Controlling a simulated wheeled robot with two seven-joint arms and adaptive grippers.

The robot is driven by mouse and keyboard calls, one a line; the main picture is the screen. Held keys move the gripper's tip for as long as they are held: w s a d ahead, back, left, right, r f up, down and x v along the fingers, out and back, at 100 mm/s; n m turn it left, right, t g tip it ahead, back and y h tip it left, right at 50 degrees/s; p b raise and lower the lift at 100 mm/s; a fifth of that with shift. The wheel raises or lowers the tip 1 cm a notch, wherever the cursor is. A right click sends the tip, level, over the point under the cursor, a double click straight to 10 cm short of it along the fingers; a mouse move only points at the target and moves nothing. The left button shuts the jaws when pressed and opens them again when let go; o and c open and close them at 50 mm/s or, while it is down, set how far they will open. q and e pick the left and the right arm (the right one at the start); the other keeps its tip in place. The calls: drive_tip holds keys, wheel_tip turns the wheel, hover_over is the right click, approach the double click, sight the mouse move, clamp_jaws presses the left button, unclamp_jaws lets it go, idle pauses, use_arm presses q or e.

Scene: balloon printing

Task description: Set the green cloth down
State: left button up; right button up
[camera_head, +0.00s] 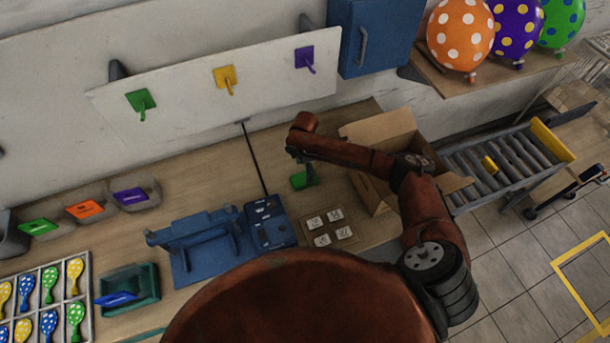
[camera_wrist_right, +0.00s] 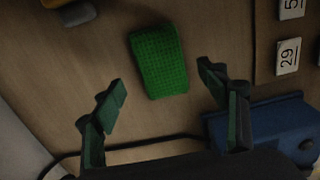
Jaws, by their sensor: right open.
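The green cloth (camera_head: 299,181), a small textured green rectangle, lies on the wooden table (camera_head: 345,112) between the blue fixture and the open cardboard box. It also shows whole in the right wrist view (camera_wrist_right: 158,62). My right gripper (camera_wrist_right: 163,82) is open and empty. Its two spread fingertips are on either side of the cloth's near end, apart from it. In the head view my right gripper (camera_head: 309,176) is just above and beside the cloth, partly hiding it. My left gripper is not in view.
The blue fixture (camera_head: 208,255) and a board with numbered white tiles (camera_head: 304,216) stand near the cloth. The open cardboard box (camera_head: 366,130) is to its right, beside a roller conveyor (camera_head: 500,165). A dark cable (camera_head: 254,158) runs across the table. Bare table surrounds the cloth.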

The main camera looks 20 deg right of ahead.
sight(305, 177)
wheel_tip(305, 177, up, 7)
drive_tip(key=shift+r, duration=0.2)
idle(0.3)
